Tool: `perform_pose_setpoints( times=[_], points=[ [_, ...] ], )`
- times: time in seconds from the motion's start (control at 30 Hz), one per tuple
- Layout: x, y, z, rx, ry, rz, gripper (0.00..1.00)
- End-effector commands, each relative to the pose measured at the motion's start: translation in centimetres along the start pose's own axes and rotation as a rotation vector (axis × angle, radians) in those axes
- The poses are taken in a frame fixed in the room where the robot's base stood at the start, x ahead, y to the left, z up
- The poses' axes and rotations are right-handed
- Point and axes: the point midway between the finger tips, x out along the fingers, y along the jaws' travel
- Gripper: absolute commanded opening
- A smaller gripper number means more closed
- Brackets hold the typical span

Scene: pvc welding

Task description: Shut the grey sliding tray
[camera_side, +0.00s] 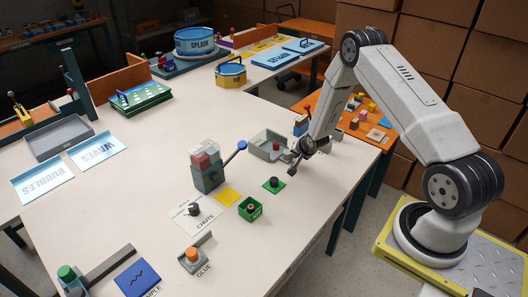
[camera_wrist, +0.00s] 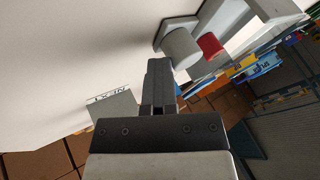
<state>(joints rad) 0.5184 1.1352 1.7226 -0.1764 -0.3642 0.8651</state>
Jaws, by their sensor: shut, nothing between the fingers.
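A small grey tray (camera_side: 262,147) with low walls lies open on the white table, right of the middle in the side view. A small reddish piece shows at it. My gripper (camera_side: 296,160) is just to the right of this tray, low over the table; I cannot tell whether it touches it. In the wrist view my gripper's fingers (camera_wrist: 160,82) are together with nothing between them. Just beyond their tips are a grey cylinder (camera_wrist: 182,47) and a red piece (camera_wrist: 210,45), beside pale grey walls.
A grey block with a red top and blue lever (camera_side: 207,168) stands left of the tray. A green pad with a dark knob (camera_side: 273,185) and a green box (camera_side: 251,209) are in front. Another, larger grey tray (camera_side: 58,139) lies far left.

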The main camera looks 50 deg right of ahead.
Motion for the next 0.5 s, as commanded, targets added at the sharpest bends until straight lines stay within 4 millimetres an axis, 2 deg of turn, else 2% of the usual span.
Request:
perform_pose_setpoints(
  times=[0.2, 0.5],
  points=[
    [1.1, -1.8, -0.5, -0.001, 0.001, -0.003, 0.00],
    [1.2, -2.1, -0.5, -0.003, 0.003, -0.007, 0.00]
  ],
)
